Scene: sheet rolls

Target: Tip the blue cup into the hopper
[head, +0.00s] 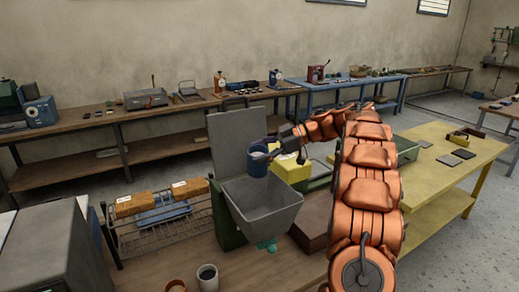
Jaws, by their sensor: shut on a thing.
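The blue cup (257,165) is held upright, or close to it, above the back part of the grey hopper (262,205). My gripper (270,153) reaches in from the right and is shut on the cup. The fingertips are small and partly hidden against the cup. The hopper is an open grey bin with sloping walls on a green body, and its grey lid (237,138) stands raised behind it. What is inside the cup cannot be seen.
A yellow box (292,172) stands just right of the hopper, beneath my arm. A brown box (313,222) lies nearby. Two small pots (208,277) stand in front. A wire rack (155,228) with brown packages is at left. A yellow table (455,180) is at right.

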